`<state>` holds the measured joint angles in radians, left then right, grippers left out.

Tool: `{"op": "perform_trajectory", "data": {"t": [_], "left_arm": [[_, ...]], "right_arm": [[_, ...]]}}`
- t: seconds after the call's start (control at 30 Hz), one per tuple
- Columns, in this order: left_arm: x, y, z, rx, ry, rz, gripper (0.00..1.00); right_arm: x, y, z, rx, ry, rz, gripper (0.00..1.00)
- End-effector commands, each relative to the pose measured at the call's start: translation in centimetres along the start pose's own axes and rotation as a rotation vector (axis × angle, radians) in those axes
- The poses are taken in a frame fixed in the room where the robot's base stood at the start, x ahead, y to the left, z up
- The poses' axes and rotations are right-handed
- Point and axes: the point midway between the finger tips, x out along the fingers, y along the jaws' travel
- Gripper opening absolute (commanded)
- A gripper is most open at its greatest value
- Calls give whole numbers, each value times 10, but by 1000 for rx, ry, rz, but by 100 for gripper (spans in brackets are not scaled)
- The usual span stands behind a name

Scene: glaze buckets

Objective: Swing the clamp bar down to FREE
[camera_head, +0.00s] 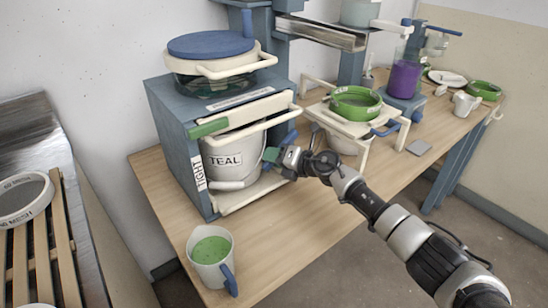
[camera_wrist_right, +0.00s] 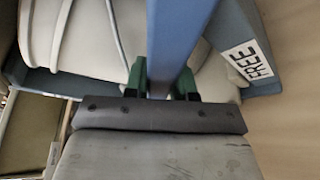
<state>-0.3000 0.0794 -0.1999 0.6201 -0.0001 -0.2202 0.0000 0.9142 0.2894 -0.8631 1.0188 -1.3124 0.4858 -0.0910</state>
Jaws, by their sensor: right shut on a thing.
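The blue-grey press frame (camera_head: 176,150) holds a white bucket marked TEAL (camera_head: 236,165). A TIGHT label (camera_head: 198,172) is on its left upright; a FREE label (camera_wrist_right: 247,61) shows on a blue upright in the right wrist view. The clamp bar's blue handle (camera_head: 289,138) is at the frame's right side. It runs as a blue bar (camera_wrist_right: 176,42) between the green fingertips of my right gripper (camera_wrist_right: 161,80) in the wrist view. My right gripper (camera_head: 276,157) is shut on it, beside the bucket. Much of the bar's far end is hidden. My left gripper is out of view.
A jug of green glaze (camera_head: 211,249) stands at the near-left table edge. A green sieve (camera_head: 355,103) sits on a stand right of the press. A purple container (camera_head: 405,78) is farther back.

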Motion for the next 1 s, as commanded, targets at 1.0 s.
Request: {"op": "perform_trajectory", "data": {"t": [1.0], "left_arm": [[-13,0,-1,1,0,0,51]], "right_arm": [[-89,-1,-1,1,1,-2,51]]}}
